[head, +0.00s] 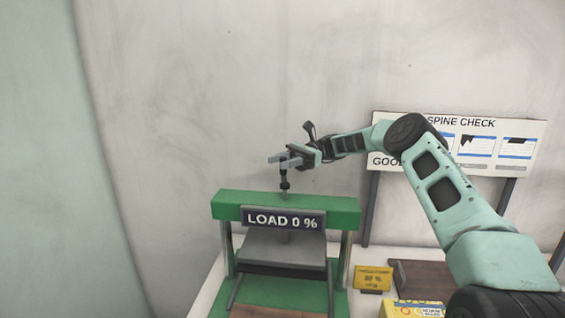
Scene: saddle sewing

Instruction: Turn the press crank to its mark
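The green press (334,208) stands at the lower middle of the head view, with a sign (284,220) reading "LOAD 0 %" on its crossbeam. A dark upright crank shaft (285,184) rises from the top of the beam. The fingers overlap the crank's top in the picture. I cannot tell whether they touch or grip it. The crank's handle and its mark cannot be made out.
A grey plate (270,246) sits under the press beam. Right of the press are a small yellow sign (373,278), a brown board (424,278) and a yellow box (418,308). A "SPINE CHECK" board (472,122) stands behind my arm. The wall is close behind; the space left of the gripper is clear.

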